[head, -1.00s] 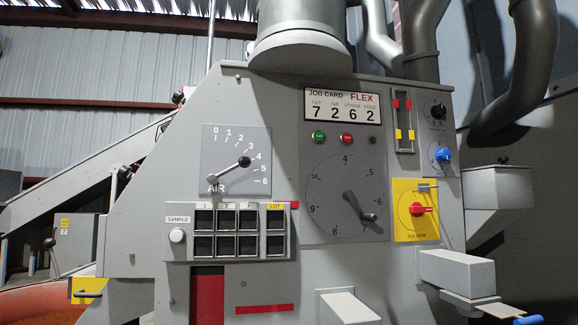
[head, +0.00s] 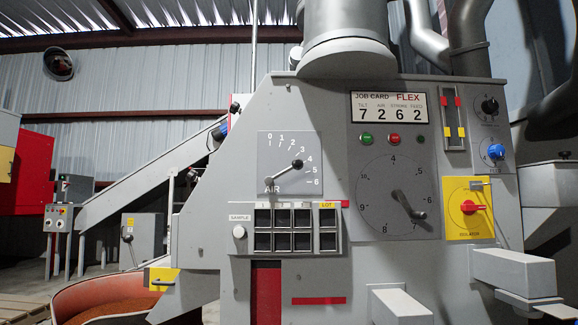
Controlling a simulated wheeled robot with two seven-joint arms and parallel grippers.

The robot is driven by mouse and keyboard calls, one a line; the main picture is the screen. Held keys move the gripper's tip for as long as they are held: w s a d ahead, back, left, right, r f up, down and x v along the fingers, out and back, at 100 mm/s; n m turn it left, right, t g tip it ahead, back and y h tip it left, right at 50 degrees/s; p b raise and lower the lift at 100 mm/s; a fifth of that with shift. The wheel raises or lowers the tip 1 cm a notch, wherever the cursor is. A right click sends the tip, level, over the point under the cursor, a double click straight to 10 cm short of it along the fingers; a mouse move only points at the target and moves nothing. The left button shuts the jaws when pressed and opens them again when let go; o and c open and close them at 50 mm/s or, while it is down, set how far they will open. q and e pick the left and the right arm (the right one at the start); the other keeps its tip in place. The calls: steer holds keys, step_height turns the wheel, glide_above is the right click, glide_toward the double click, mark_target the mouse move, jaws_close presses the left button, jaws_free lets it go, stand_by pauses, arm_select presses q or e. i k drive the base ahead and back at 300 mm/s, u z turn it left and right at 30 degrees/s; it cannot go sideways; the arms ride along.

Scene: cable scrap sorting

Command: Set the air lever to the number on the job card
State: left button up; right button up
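The air lever (head: 284,172) is a short pale arm with a black knob (head: 297,164), on a square grey plate marked AIR with a scale from 0 to 6. The knob points up and right, close to the 4 mark. The job card (head: 390,107) is on the panel right of the lever and above it. It reads FLEX, with TILT 7, AIR 2, STROKE 6 and FEED 2. Neither of my grippers is in view.
A large dial with a dark crank (head: 408,206) sits right of the lever. A yellow isolator plate (head: 468,207) is further right. Sample bins (head: 294,230) lie below the lever. Two grey blocks (head: 513,272) (head: 400,306) jut out low on the front.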

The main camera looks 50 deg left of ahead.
mark_target(297, 164)
steer(key=k, duration=0.65)
steer(key=u, duration=1.65)
steer(key=i, duration=0.3)
steer(key=z, duration=0.05)
